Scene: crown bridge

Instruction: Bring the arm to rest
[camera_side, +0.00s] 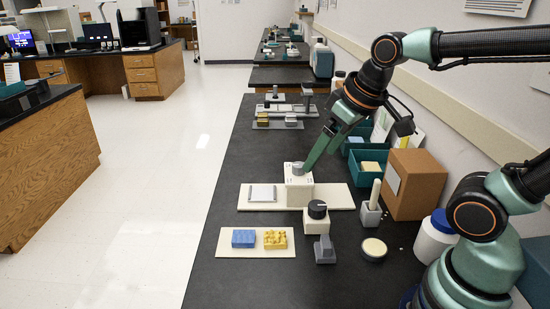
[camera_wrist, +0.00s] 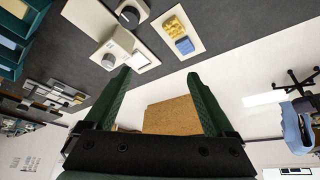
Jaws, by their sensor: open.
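My gripper (camera_side: 314,158) points down over the black bench in the side view, its green fingers overlapping the right side of a white block with a grey cylinder on top (camera_side: 298,186). Whether it touches the block I cannot tell. In the wrist view my gripper (camera_wrist: 158,74) has its two green fingers spread wide with nothing between them. The white block (camera_wrist: 122,42) shows beyond the left fingertip. It stands on a cream plate (camera_side: 340,196), beside a flat white square with a grey edge (camera_side: 262,193).
A blue block (camera_side: 243,238) and a yellow bumpy block (camera_side: 275,240) lie on a cream card (camera_side: 256,251). Nearby are a black-knobbed white block (camera_side: 317,222), a grey piece (camera_side: 325,250), a round dish (camera_side: 373,249), a cardboard box (camera_side: 413,186) and teal bins (camera_side: 368,168).

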